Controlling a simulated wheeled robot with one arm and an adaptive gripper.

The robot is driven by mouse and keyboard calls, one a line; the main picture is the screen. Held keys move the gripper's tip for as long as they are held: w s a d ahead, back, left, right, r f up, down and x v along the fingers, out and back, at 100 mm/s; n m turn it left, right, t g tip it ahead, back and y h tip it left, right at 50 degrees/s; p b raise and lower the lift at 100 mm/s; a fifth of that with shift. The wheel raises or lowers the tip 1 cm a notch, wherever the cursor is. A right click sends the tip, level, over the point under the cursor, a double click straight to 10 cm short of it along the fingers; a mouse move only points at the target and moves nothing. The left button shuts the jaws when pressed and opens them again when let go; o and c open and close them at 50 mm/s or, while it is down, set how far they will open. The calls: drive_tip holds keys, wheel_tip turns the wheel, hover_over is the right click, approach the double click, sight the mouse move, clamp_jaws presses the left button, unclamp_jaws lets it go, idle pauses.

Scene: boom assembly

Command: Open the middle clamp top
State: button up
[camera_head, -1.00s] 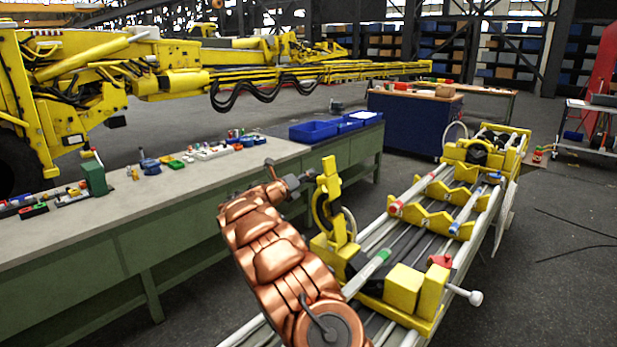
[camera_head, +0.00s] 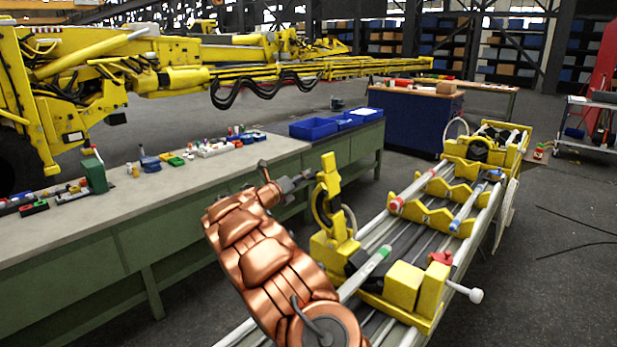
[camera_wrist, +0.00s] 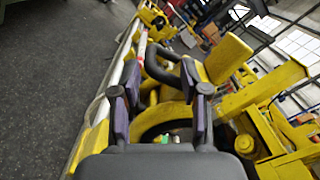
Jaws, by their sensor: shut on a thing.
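The middle clamp top (camera_head: 329,176) is a yellow piece with a black curved part. It stands raised, nearly upright, above its yellow clamp base (camera_head: 335,247) on the left side of the boom. My gripper (camera_head: 306,178) reaches it from the left, at its upper part. In the wrist view, my gripper's dark fingers (camera_wrist: 160,100) stand apart on either side of a yellow and black clamp part (camera_wrist: 165,72). The gripper is shut on the clamp top, though the exact contact is partly hidden. A large yellow clamp piece also fills the right of the wrist view.
The boom's yellow brackets (camera_head: 450,190) and grey tubes run away to the back right. Yellow blocks (camera_head: 403,287) and a white-knobbed rod (camera_head: 468,292) lie at its near right. A green workbench (camera_head: 170,215) with small parts and blue bins stands left.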

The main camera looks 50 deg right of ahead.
drive_tip(key=a, duration=0.8)
drive_tip(key=shift+a+f, duration=0.2)
drive_tip(key=shift+a, duration=0.2)
